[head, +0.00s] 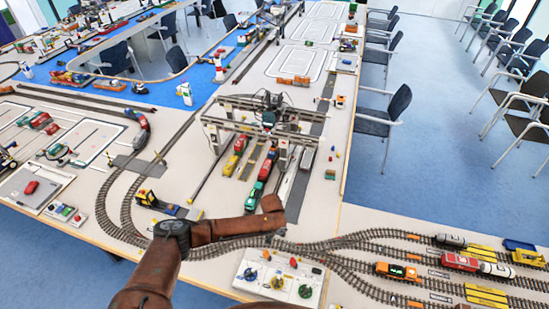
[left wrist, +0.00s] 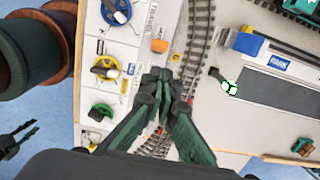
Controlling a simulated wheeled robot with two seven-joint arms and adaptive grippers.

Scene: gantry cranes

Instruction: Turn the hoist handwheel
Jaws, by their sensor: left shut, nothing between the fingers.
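A white control panel (head: 262,295) at the table's front edge carries blue (head: 250,275), yellow (head: 277,283) and green (head: 305,291) handwheels. The left wrist view shows the blue (left wrist: 117,10), yellow (left wrist: 105,67) and green (left wrist: 102,111) wheels in a column. The labels are too small to tell which is the hoist wheel. My left gripper (left wrist: 163,82) is shut and empty, beside the yellow and green wheels, apart from them. In the head view its fingers are hardly visible below my arm. Dark finger-like parts (left wrist: 18,140) at the left wrist view's edge look like my right gripper.
The gantry crane (head: 262,115) stands behind my arm, over several wagons. Curved tracks (head: 345,242) pass close behind the panel, with an orange locomotive (head: 396,271) to the right. An orange knob (left wrist: 160,46) rises from the panel near my left fingers.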

